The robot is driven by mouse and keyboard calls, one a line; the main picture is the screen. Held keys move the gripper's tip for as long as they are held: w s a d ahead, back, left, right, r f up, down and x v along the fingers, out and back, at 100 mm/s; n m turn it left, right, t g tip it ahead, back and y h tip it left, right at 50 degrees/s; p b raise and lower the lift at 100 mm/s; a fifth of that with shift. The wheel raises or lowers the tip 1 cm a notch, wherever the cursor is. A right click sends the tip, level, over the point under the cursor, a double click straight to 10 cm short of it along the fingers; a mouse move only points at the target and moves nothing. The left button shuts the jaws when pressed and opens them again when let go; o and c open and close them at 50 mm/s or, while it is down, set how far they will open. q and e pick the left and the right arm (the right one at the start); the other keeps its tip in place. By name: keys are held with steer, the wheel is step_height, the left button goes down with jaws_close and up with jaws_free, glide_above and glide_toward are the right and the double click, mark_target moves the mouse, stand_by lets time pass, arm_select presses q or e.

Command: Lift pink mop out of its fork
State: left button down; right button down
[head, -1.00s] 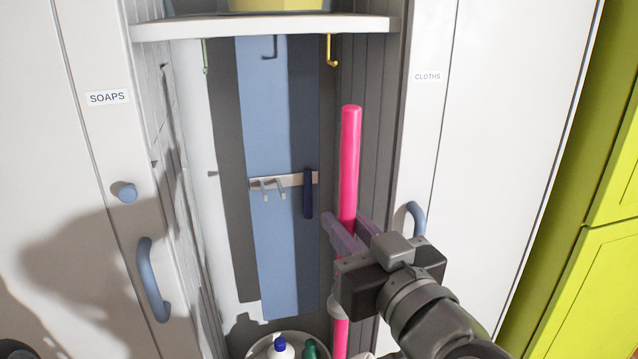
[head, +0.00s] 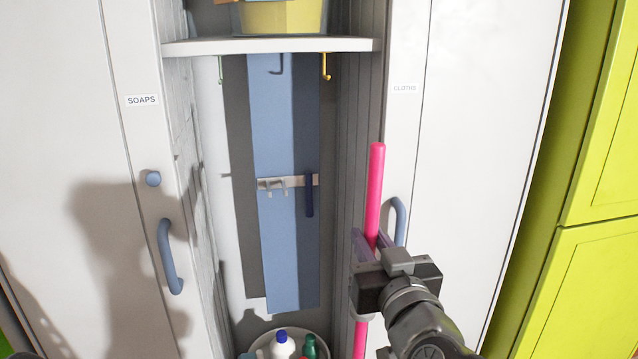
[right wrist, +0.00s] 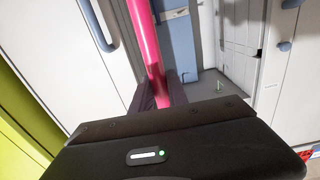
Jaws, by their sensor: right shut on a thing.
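The pink mop (head: 375,185) shows as a long, nearly upright pink handle, leaning slightly. Its lower end is out of view. My right gripper (head: 371,245) is shut around the handle, well below its top; the right wrist view shows the handle (right wrist: 148,45) between the two fingers (right wrist: 158,95). In the head view the handle overlaps the right edge of the niche and the CLOTHS door. A two-pronged grey fork (head: 274,187) sits on the rail on the niche's back wall, left of the mop, with nothing between its prongs. My left gripper is not in view.
A dark blue piece (head: 309,195) hangs at the rail's right end. A shelf (head: 270,46) with a yellow tub (head: 285,18) is above. A round container (head: 322,335) with bottles stands below. The right door's blue handle (head: 399,222) is close to the mop.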

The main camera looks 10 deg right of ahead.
steer(key=w+f+m+h, duration=0.1)
steer(key=w+f+h, duration=0.1)
steer(key=w+f, duration=0.3)
steer(key=w+d+f+m+h, duration=0.1)
steer(key=w+f+m+h, duration=0.1)
steer(key=f, duration=1.1)
steer(key=w+h, duration=0.1)
steer(key=w, duration=0.1)
steer(key=shift+w+d+g, duration=0.3)
steer(key=shift+w+g, duration=0.1)
